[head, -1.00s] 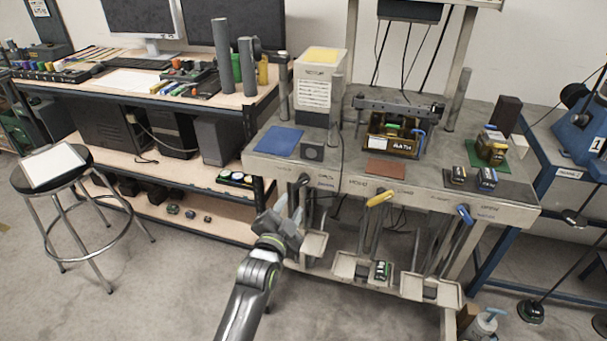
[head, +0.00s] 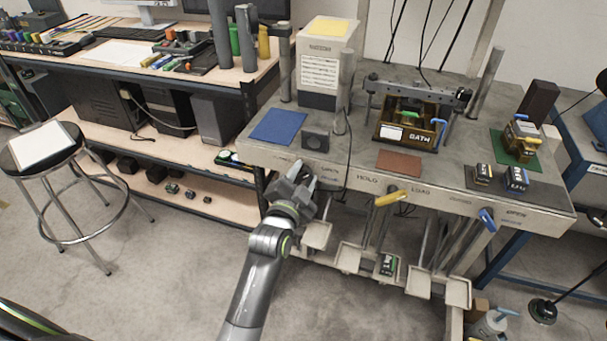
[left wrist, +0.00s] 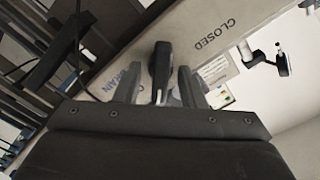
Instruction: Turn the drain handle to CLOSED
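The drain handle (left wrist: 160,68) is a dark lever in the left wrist view, beside a panel lettered DRAIN and CLOSED. The CLOSED lettering (left wrist: 215,34) lies up and to the right of it. My left gripper (left wrist: 160,88) is open, with one grey finger on each side of the handle and a thin gap showing on both sides. In the head view my left gripper (head: 301,181) is at the left end of the bench's front edge and hides most of the handle. My right gripper is not in view.
A yellow handle (head: 390,198) and a blue handle (head: 487,220) stick out from the bench front (head: 350,184) to the right. Small trays (head: 317,236) hang below. A blue mat (head: 278,127) lies above. A stool (head: 42,146) stands at left.

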